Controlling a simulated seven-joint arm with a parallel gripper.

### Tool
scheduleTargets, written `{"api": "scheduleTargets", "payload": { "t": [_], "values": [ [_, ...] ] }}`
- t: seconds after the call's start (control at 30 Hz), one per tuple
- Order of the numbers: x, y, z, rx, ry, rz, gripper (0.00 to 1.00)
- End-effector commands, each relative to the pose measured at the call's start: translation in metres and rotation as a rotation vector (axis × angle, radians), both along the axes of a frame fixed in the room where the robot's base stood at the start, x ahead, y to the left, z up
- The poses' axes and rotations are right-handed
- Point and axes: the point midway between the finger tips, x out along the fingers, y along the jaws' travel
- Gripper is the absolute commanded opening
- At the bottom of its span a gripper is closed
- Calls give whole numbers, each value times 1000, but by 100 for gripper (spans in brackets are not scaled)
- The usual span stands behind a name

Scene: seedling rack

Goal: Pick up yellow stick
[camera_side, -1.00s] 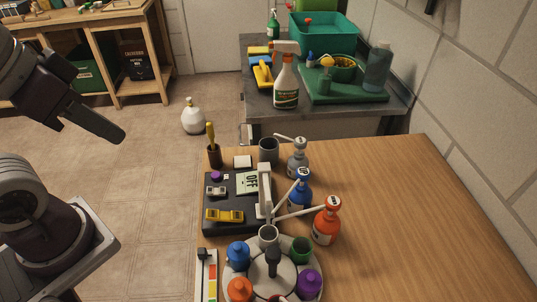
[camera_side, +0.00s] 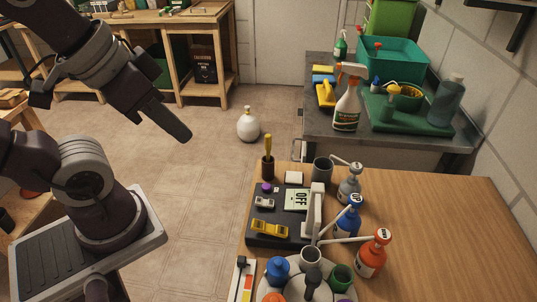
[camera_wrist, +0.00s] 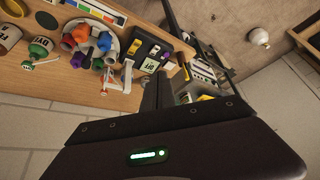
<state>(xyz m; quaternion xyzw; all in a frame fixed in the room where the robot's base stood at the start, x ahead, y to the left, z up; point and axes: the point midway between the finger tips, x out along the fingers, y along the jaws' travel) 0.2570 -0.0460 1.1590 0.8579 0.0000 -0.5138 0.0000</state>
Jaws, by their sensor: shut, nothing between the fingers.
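The yellow stick (camera_side: 268,144) stands upright in a small dark brown cup (camera_side: 267,168) at the far left corner of the wooden table. My gripper (camera_side: 184,135) is in the air to the left of the cup, over the floor side, pointing down and right. It is apart from the stick, and its fingers look closed together. In the wrist view my gripper's fingers (camera_wrist: 158,92) are together with nothing visible held.
The table's right part (camera_side: 450,220) is clear.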

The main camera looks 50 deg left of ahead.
Motion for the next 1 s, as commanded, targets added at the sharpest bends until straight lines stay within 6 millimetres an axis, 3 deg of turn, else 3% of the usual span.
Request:
{"api": "scheduleTargets", "payload": {
  "t": [0.13,0.33,0.67,0.77,0.87,1.0],
  "values": [
    [0,0,0,0,0,0,0],
    [0,0,0,0,0,0,39],
    [4,1,1,7,8,-9,40],
    [29,5,6,51,66,-74,40],
    [78,16,4,120,168,-209,40],
    [156,40,-29,183,315,-442,40]
  ]
}}
